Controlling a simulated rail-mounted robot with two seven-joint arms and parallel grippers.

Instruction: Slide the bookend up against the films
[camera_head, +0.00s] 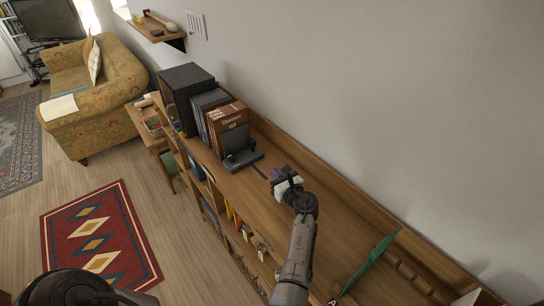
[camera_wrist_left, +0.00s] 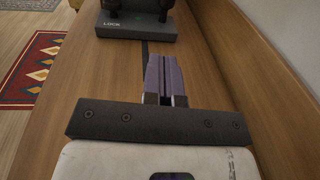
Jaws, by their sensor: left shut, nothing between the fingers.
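The bookend (camera_head: 242,157) is dark grey with a flat base and an upright part. It stands on the wooden shelf top (camera_head: 325,213), close against the row of films (camera_head: 228,119), whose nearest case is brown; I cannot tell whether they touch. The bookend's base (camera_wrist_left: 138,30) also shows at the top of the left wrist view, its upper part cut off. My left gripper (camera_head: 276,174) is shut and empty, low over the shelf top, on the near right side of the bookend with a gap between. Its purple fingers (camera_wrist_left: 164,72) point towards the bookend. My right gripper is out of view.
A dark strip (camera_head: 260,172) lies on the shelf top between gripper and bookend. A black box (camera_head: 185,92) stands behind the films. The wall runs along the right. A green object (camera_head: 372,261) stands at lower right. A red rug (camera_head: 98,240) lies on the floor.

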